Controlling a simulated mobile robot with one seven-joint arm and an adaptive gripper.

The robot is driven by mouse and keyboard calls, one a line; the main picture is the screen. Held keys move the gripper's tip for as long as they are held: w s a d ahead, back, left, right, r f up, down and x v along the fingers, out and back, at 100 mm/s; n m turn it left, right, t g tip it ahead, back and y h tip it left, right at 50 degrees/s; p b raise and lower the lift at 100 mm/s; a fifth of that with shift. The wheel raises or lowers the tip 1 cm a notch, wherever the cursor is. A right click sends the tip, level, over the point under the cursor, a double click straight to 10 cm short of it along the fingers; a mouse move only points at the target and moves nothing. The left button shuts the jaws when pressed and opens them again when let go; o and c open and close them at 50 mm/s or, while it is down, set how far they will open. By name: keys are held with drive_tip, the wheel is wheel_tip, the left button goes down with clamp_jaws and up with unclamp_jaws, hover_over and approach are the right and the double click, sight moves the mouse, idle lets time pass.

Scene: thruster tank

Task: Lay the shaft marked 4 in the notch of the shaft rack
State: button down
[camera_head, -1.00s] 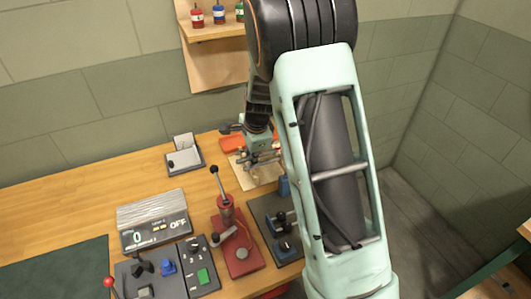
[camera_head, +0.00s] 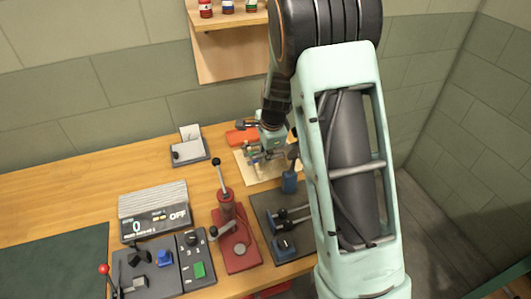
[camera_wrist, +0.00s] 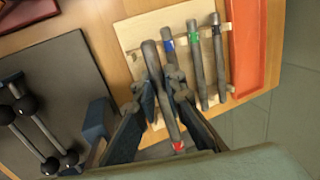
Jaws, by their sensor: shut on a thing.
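My gripper (camera_wrist: 160,84) is shut on a grey shaft with a red band (camera_wrist: 178,146) near its lower end in the wrist view. The shaft slants between the fingers, over the left part of the pale wooden rack (camera_wrist: 133,30). I cannot tell whether it touches the rack. Beside it on the rack lie shafts with a blue band (camera_wrist: 168,45), a green band (camera_wrist: 194,38) and a dark band (camera_wrist: 217,30). No number is legible on any shaft. In the head view my gripper (camera_head: 265,158) is small, above the rack (camera_head: 252,178).
An orange tray (camera_wrist: 247,50) lies right of the rack. A dark plate with black ball-ended rods (camera_wrist: 45,140) and a blue block (camera_wrist: 98,118) are to the left. A red lever press (camera_head: 235,235) stands nearer.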

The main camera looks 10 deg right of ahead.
sight(264, 172)
drive_tip(key=shift+f+b, duration=2.15)
drive_tip(key=shift+f, duration=1)
drive_tip(key=c, duration=1.9)
unclamp_jaws()
drive_tip(key=shift+c, duration=0.2)
drive_tip(key=shift+r, duration=0.1)
